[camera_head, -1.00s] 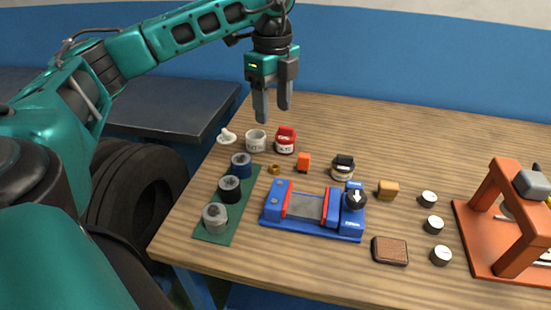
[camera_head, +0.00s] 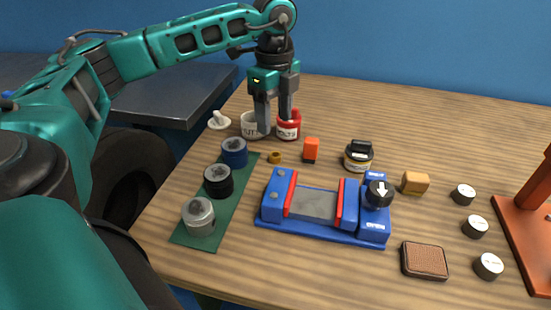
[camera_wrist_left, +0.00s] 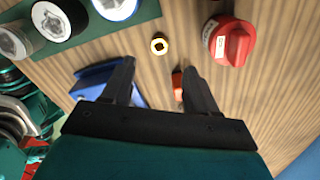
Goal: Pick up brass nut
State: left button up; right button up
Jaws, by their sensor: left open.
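The small brass nut (camera_head: 275,157) lies on the wooden table, right of the blue-ringed cylinder and left of the small orange block. In the left wrist view the brass nut (camera_wrist_left: 159,45) lies beyond my open fingertips, with a dark square centre. My left gripper (camera_head: 276,128) points down, open and empty, in front of the white and red cups and behind the nut. It appears above the table; its exact height is unclear. The left fingers also show in the wrist view (camera_wrist_left: 158,78). My right gripper is not in view.
An orange block (camera_head: 311,150), a blue vise (camera_head: 318,205) and a green mat (camera_head: 212,226) with several cylinders surround the nut. The right back of the table is clear.

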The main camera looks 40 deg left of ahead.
aim_at(274, 154)
pick_arm(q)
notch_tip(274, 154, down, 9)
jog(key=shift+r+b, duration=0.1)
jog(key=shift+b, duration=0.4)
jog(key=shift+c, duration=0.4)
grip_shut()
